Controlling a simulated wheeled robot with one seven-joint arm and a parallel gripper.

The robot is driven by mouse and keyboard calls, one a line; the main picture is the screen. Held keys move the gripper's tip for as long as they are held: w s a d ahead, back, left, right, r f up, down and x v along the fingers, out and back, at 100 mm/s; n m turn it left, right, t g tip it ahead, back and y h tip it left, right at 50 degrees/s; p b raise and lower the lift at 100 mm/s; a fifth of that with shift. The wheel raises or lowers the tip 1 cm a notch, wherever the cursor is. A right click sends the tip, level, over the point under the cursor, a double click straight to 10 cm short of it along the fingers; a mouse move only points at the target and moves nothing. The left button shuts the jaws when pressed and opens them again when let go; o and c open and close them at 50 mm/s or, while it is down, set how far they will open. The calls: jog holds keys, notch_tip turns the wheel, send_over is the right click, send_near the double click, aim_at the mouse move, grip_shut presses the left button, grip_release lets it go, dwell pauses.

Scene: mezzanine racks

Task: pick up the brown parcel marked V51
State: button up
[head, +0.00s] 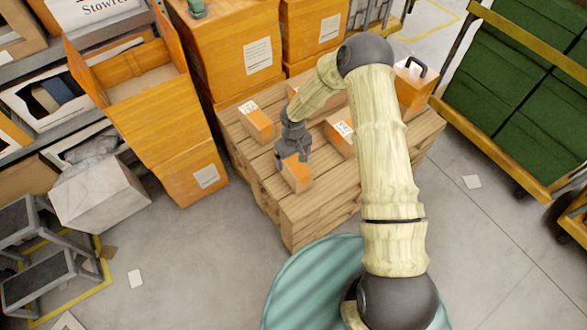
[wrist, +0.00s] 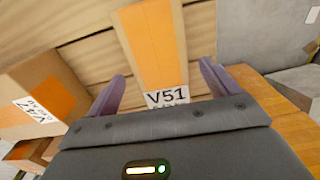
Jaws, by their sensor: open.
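The brown parcel marked V51 (head: 297,175) sits on a wooden pallet (head: 320,210), near its front left. In the wrist view, the V51 parcel (wrist: 158,45) shows an orange stripe and a white label reading V51. My gripper (head: 293,157) is just above it in the head view, pointing down. In the wrist view my gripper (wrist: 162,72) is open, with one finger on each side of the parcel's picture. I cannot tell how far the fingertips are above the parcel, and no grip on it shows.
A similar parcel (wrist: 40,95), its label looking like V47, lies close by at left in the wrist view. Other small parcels (head: 257,121) (head: 340,135) share the pallet. Tall orange boxes (head: 232,50) stand behind it. Grey floor (head: 490,245) is open at right.

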notch_tip(320, 180, down, 5)
jog(key=shift+f+b, duration=0.1)
jog(key=shift+b, duration=0.35)
dwell(0.4)
jog(key=c, duration=1.4)
jog(key=shift+o, duration=0.2)
notch_tip(320, 180, up, 10)
jog(key=shift+r+p, duration=0.1)
jog(key=shift+p, duration=0.7)
